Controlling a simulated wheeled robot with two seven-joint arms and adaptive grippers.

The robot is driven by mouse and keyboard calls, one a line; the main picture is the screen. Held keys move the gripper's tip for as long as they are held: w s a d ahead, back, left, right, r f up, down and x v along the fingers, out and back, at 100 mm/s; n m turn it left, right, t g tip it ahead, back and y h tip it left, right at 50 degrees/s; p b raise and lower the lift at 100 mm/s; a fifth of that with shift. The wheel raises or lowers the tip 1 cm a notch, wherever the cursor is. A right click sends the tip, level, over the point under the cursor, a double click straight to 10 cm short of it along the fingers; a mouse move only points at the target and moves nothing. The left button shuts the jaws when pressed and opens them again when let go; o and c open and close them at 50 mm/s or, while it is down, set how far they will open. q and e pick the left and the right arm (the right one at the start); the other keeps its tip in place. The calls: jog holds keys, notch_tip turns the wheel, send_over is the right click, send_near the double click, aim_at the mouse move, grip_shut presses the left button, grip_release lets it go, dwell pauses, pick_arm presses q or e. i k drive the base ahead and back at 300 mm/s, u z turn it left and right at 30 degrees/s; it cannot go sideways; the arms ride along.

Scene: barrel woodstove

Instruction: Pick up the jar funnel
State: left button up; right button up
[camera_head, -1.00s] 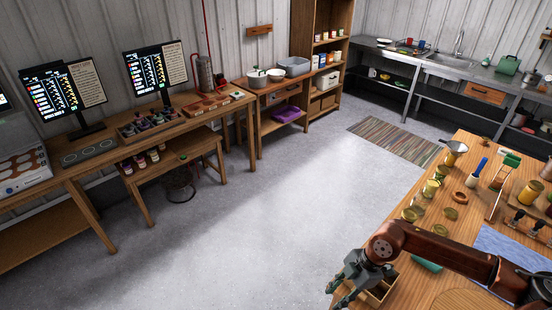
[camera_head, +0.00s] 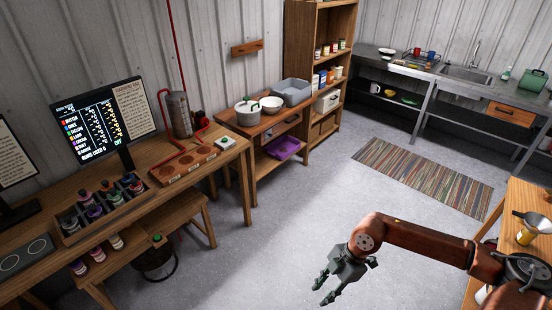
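The jar funnel (camera_head: 537,221) is a grey metal cone at the right edge of the head view. It sits in the mouth of a jar (camera_head: 524,236) with yellowish contents, on the wooden worktable (camera_head: 522,194). The picture's edge may cut off part of it. My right gripper (camera_head: 323,294) is over the open floor, well left of the funnel and apart from it. Its fingers are spread and nothing is between them. My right forearm crosses in front of part of the table. My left gripper is out of view.
A bench with a screen (camera_head: 103,120) and a rack of small bottles stands on the left. A side table with a pot (camera_head: 247,112) and a tall shelf (camera_head: 323,25) stand behind. A steel sink counter (camera_head: 440,68) is at the back right. The floor around the striped rug (camera_head: 425,176) is clear.

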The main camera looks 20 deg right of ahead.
aim_at(543, 225)
jog(key=i, duration=0.7)
jog(key=z, duration=2.45)
jog(key=i, duration=2.9)
jog(key=u, duration=0.35)
